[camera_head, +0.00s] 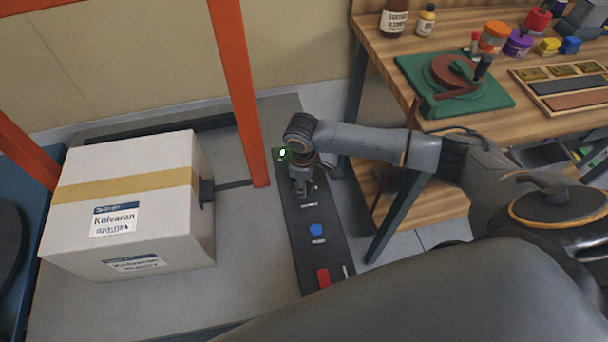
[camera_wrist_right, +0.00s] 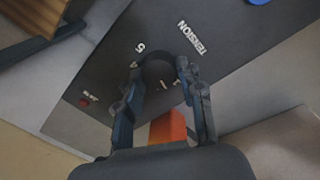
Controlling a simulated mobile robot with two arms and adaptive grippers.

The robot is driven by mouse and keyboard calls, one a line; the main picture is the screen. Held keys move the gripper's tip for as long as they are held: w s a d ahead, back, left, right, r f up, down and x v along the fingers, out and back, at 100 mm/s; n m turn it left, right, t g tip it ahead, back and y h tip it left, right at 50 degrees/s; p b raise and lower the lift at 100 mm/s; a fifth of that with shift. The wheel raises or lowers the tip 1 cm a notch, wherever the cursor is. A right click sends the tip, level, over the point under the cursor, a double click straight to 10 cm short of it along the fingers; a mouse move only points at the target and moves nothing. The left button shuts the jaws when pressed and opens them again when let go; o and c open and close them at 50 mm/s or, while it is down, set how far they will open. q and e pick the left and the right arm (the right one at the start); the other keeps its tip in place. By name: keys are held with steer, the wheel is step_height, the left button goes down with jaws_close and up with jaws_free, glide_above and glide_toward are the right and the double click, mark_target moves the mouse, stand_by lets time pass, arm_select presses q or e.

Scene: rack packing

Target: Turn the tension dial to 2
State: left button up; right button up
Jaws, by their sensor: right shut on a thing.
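The tension dial (camera_wrist_right: 159,70) is a dark round knob on the black control panel (camera_wrist_right: 110,75), with the word TENSION printed beside it. My right gripper (camera_wrist_right: 158,82) is shut around the dial, one finger on each side. A white numeral that looks like 5 and a 1 near the fingers are readable; the dial's pointer and the other numerals cannot be made out. In the head view my right gripper (camera_head: 303,190) points down onto the panel (camera_head: 304,262) and hides the dial. My left gripper is not in view.
A wooden workbench (camera_head: 440,50) with jars stands at the right.

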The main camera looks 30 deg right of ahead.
steer(key=m+p, duration=0.1)
steer(key=p, duration=0.1)
steer(key=m+p, duration=0.2)
steer(key=shift+a+r, duration=0.1)
steer(key=shift+r, duration=0.15)
steer(key=shift+w+f+m+p, duration=0.1)
steer(key=shift+f+m+p, duration=0.15)
steer(key=shift+m+p, duration=1.15)
steer(key=o, duration=1.2)
steer(key=r, duration=1.2)
steer(key=shift+a, duration=0.25)
